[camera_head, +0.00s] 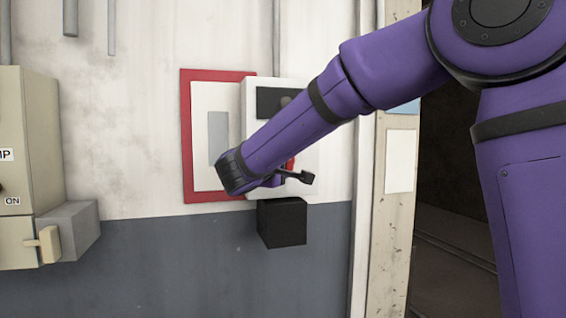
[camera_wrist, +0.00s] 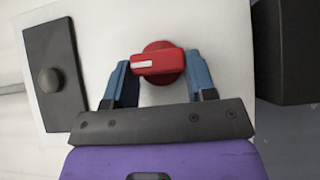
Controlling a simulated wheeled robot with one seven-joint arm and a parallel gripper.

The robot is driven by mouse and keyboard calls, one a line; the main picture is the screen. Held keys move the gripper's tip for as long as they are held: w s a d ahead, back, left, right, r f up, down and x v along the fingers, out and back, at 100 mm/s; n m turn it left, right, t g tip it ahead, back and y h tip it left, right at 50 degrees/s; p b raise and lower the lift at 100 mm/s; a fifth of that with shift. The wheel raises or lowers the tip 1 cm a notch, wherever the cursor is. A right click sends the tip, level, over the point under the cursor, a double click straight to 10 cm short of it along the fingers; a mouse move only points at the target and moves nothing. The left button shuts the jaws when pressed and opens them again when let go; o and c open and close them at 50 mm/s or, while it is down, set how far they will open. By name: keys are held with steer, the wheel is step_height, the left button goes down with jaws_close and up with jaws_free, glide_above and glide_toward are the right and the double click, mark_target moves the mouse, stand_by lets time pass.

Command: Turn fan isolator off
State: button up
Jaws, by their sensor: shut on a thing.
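The fan isolator is a white box (camera_head: 308,178) on the wall, mostly behind my purple arm in the head view. Its red rotary knob (camera_wrist: 158,64) has a pale mark on its handle and shows in the middle of the wrist view. A bit of red also shows beside my wrist in the head view. My gripper (camera_wrist: 160,70) has its two blue fingers on either side of the knob handle and is shut on it. A black plate with a round dark button (camera_wrist: 49,80) is on the same box. In the head view my arm hides the fingertips.
A red-framed white panel (camera_head: 187,150) is left of the isolator. A black box (camera_head: 282,224) is just below it. A beige cabinet (camera_head: 28,130) with a grey box (camera_head: 75,228) and lever is at far left. A pale post (camera_head: 398,225) and dark opening are at right.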

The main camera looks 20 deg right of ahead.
stand_by(0.4)
steer(key=o, duration=0.9)
steer(key=shift+o, duration=0.2)
steer(key=shift+s+a, duration=0.1)
steer(key=v, duration=1)
steer(key=shift+s+a, duration=0.15)
steer(key=shift+s, duration=0.05)
